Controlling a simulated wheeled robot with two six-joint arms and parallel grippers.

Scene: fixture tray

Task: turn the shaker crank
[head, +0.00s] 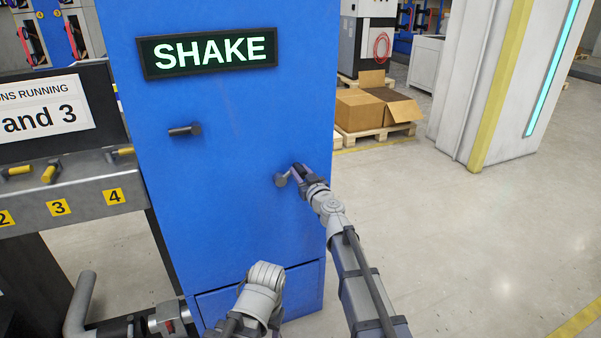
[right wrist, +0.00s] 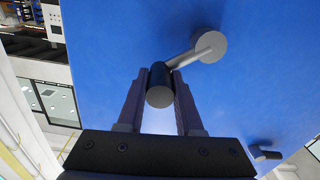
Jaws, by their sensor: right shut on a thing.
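The shaker crank is on the front of a blue cabinet (head: 235,225) under a lit SHAKE sign (head: 209,52). In the head view its grey hub (head: 281,180) shows just left of my right gripper (head: 298,173). In the right wrist view, a short grey arm runs from the round hub (right wrist: 211,46) down-left to a dark cylindrical handle (right wrist: 159,86). My right gripper (right wrist: 159,98) is shut on this handle, with one finger on each side. In the head view the gripper partly hides the handle.
A dark peg (head: 186,130) sticks out of the cabinet, left of the crank. A grey bench (head: 85,197) with yellow-handled levers and number labels stands at left. Cardboard boxes (head: 362,111) sit on a pallet behind. The floor at right is clear.

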